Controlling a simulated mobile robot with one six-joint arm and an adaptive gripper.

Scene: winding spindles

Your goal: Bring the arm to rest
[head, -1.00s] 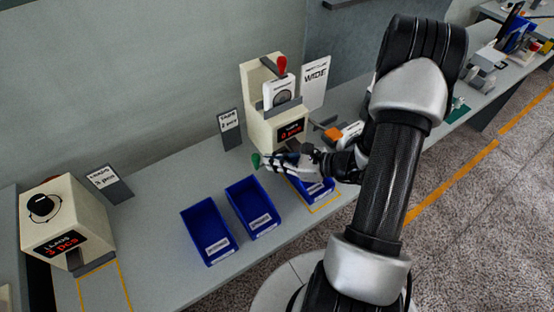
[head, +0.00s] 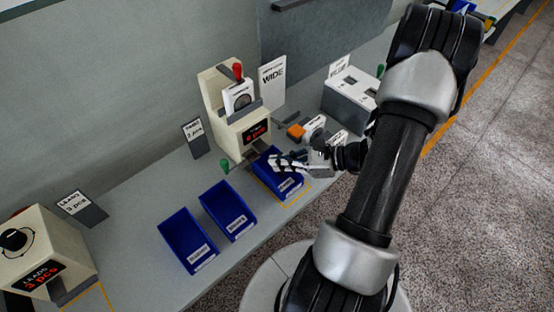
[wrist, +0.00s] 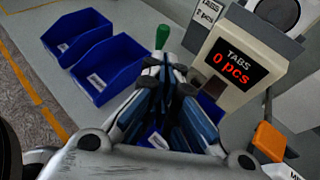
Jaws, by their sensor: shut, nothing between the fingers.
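My gripper (head: 277,163) is above the blue bin in front of the cream machine (head: 233,110) whose display reads 0 pcs. In the wrist view my gripper (wrist: 168,82) points at the bench with its fingers together and nothing between them. The arm reaches in from the right of the head view. The blue bin (head: 272,182) below the gripper is partly hidden by it. A green-tipped thing (head: 224,165) stands just left of the gripper; it also shows in the wrist view (wrist: 162,36), beyond the fingertips.
Two more blue bins (head: 187,242) (head: 228,210) stand to the left on the grey bench. A cream LEADS machine (head: 45,255) reads 3 pcs. An orange block (head: 296,131) and a grey box (head: 350,97) are to the right. Sign cards stand along the back.

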